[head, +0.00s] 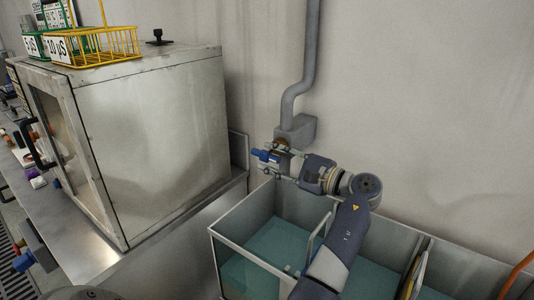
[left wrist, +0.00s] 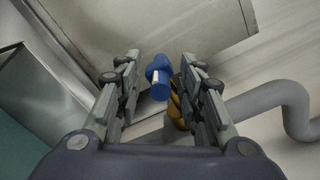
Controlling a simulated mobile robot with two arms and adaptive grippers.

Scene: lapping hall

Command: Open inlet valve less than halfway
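The inlet valve's blue handle (head: 265,155) sticks out to the left below a grey box on the wall pipe. In the left wrist view the blue handle (left wrist: 158,78) shows between the fingertips, with a brass-coloured valve body (left wrist: 177,105) partly hidden behind the right finger. My left gripper (head: 279,161) is at the valve, its fingers apart on either side of it. In the left wrist view the gripper (left wrist: 157,75) is open, with a gap between the handle and the left finger. Whether the right finger touches the valve cannot be told. My right gripper is not in view.
A water-filled tank (head: 226,244) with divided bays stands below the valve. A large metal cabinet (head: 160,140) stands to the left, with a yellow wire basket (head: 105,50) on top. A grey pipe (head: 309,60) runs up the wall. Another blue-handled fitting (head: 23,261) is at lower left.

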